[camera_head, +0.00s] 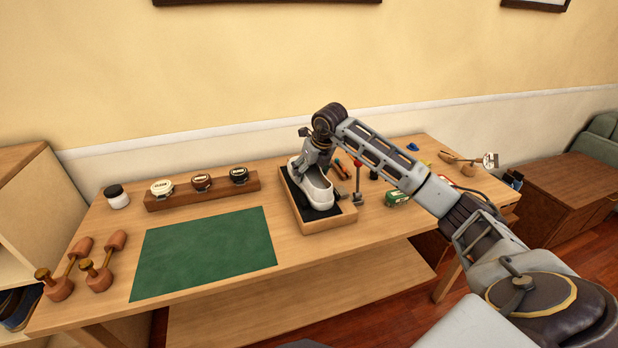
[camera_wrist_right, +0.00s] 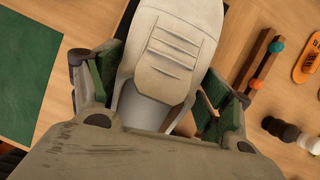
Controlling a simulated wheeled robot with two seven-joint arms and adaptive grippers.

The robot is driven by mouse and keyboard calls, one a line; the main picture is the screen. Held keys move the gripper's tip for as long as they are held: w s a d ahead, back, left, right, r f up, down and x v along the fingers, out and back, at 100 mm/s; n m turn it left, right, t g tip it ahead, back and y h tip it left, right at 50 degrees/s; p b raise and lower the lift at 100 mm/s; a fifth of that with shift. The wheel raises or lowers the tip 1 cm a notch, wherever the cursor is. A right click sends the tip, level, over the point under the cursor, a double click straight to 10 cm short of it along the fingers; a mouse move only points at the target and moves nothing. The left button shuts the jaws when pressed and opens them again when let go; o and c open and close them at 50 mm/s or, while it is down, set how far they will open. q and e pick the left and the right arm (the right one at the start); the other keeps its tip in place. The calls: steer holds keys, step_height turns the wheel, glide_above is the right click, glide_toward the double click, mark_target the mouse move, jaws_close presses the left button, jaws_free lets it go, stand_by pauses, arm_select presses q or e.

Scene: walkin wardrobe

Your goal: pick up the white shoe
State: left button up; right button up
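The white shoe (camera_head: 314,186) lies in a shallow wooden tray (camera_head: 331,226) with a dark lining, on the wooden table. My right gripper (camera_head: 314,160) is down at the far end of the shoe and hides part of it. In the right wrist view the white shoe (camera_wrist_right: 175,45) lies between the two spread, green-padded fingers of the right gripper (camera_wrist_right: 160,98). The left pad is close to the shoe's side. A narrow gap shows between the shoe and the right pad. My left gripper is out of view.
A green mat (camera_head: 205,252) lies left of the tray. A wooden holder (camera_head: 202,190) with several round tins and a white jar (camera_head: 117,197) stand behind it. Wooden shoe trees (camera_head: 96,265) lie at the left. A green box (camera_head: 396,198) and small items sit right of the tray.

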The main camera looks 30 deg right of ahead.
mark_target(310, 177)
steer(key=c, duration=0.5)
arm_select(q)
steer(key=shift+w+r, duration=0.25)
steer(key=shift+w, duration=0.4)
arm_select(e)
steer(key=shift+a, duration=0.1)
steer(key=shift+c, duration=0.7)
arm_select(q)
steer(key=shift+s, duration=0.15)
